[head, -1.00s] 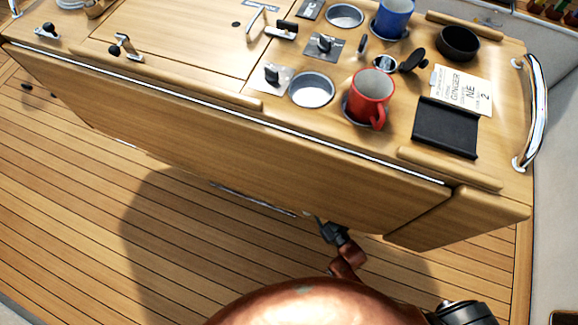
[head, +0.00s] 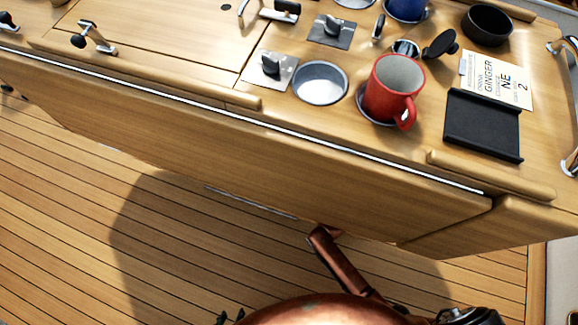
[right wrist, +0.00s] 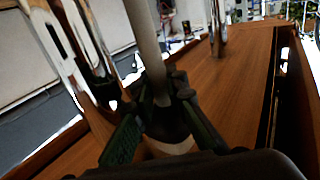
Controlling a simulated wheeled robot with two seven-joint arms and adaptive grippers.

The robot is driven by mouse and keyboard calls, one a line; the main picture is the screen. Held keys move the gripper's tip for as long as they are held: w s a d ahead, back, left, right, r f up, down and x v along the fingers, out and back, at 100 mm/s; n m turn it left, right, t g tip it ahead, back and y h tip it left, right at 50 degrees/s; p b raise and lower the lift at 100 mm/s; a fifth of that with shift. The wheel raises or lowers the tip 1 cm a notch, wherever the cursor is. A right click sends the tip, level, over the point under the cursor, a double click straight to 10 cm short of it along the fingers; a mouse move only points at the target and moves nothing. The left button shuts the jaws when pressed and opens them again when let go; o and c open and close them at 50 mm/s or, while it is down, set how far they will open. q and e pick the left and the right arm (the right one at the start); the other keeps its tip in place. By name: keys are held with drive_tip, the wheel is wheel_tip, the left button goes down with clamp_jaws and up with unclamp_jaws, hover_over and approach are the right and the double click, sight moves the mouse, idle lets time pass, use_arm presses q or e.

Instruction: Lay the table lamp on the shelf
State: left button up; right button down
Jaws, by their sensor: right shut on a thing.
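In the right wrist view my right gripper (right wrist: 165,105) is shut around a slim, pale upright post with a dark lower part, which looks like the table lamp (right wrist: 148,50). Its top is cut off by the frame, and my fingers hide part of its lower end. The lamp is not seen in the head view. A brown wooden surface (right wrist: 245,75) lies behind and to the right of it; I cannot tell whether this is the shelf.
The wooden cockpit table (head: 180,80) holds a red mug (head: 391,90), a black bowl (head: 487,25), a dark pad (head: 483,125) and a printed card (head: 497,80). Chrome posts (right wrist: 217,35) stand near the lamp. The plank floor (head: 60,220) is clear at left.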

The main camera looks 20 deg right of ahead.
use_arm(q)
drive_tip(key=shift+w+f+t, duration=0.15)
drive_tip(key=shift+f+t, duration=0.15)
drive_tip(key=shift+f, duration=0.15)
use_arm(e)
drive_tip(key=shift+f, duration=0.1)
use_arm(q)
drive_tip(key=shift+a, duration=0.1)
use_arm(e)
drive_tip(key=shift+f, duration=0.1)
drive_tip(key=c, duration=1.9)
unclamp_jaws()
drive_tip(key=shift+f, duration=0.15)
drive_tip(key=shift+c, duration=0.2)
